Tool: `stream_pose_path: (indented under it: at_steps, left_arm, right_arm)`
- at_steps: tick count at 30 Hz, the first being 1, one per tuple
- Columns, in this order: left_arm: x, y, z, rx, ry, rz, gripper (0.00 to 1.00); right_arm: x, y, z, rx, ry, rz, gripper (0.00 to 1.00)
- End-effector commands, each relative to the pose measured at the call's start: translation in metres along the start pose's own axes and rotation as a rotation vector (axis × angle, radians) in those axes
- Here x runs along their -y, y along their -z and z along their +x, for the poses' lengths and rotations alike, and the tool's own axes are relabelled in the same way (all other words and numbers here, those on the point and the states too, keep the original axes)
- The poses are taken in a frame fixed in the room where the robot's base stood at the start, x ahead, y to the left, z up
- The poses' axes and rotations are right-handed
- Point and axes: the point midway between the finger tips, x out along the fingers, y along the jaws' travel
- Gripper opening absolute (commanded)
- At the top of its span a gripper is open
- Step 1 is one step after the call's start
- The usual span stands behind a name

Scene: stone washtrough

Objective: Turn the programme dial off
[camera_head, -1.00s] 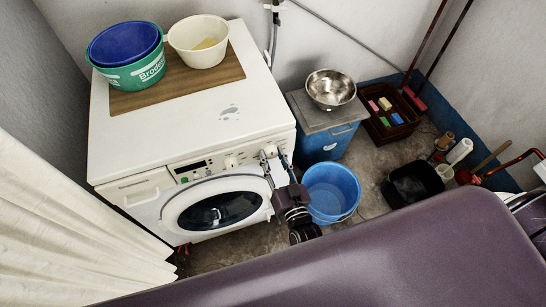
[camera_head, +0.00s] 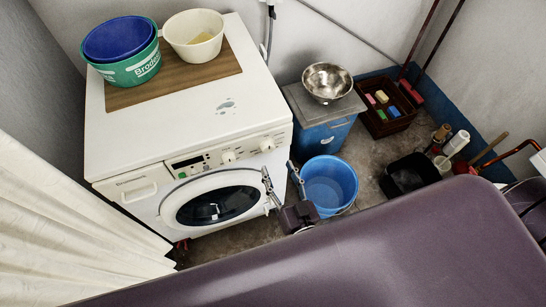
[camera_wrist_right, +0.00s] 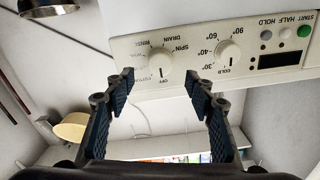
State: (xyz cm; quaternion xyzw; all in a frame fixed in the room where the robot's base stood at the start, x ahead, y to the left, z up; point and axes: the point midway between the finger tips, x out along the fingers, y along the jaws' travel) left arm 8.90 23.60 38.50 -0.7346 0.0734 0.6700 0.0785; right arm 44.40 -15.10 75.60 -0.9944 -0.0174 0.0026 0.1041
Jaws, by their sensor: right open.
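The programme dial (camera_head: 267,144) is the right-hand white knob on the front panel of the white washing machine (camera_head: 190,112). In the right wrist view, upside down, the programme dial (camera_wrist_right: 159,62) has SPIN, DRAIN and OFF lettered around it. A small dark mark on the knob appears to point at OFF. My right gripper (camera_head: 278,170) is open and empty, in front of and below the dial. Its fingers (camera_wrist_right: 162,82) stand apart on either side of the OFF lettering, clear of the knob. My left gripper is not in view.
The temperature dial (camera_head: 228,156) sits beside it, with a display (camera_head: 187,162) further left. The round door (camera_head: 217,204) is below. A blue bucket (camera_head: 330,184) stands on the floor right of my right gripper. A purple surface (camera_head: 400,250) fills the foreground.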

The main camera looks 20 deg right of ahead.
Motion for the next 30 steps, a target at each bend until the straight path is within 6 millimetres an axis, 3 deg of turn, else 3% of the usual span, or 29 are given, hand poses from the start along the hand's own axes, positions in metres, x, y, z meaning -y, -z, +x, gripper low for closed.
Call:
stream_pose_path:
  at_steps: [3,9,30]
  left_arm:
    - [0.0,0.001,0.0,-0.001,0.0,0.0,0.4]
    - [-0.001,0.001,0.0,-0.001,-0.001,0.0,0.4]
    - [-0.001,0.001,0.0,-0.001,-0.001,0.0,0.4]
  right_arm:
    - [0.0,-0.001,-0.024,0.002,0.0,0.0,0.5]
    - [0.0,0.0,-0.044,0.0,0.0,0.0,0.5]
    - [-0.001,-0.006,-0.048,0.017,0.001,-0.003,0.5]
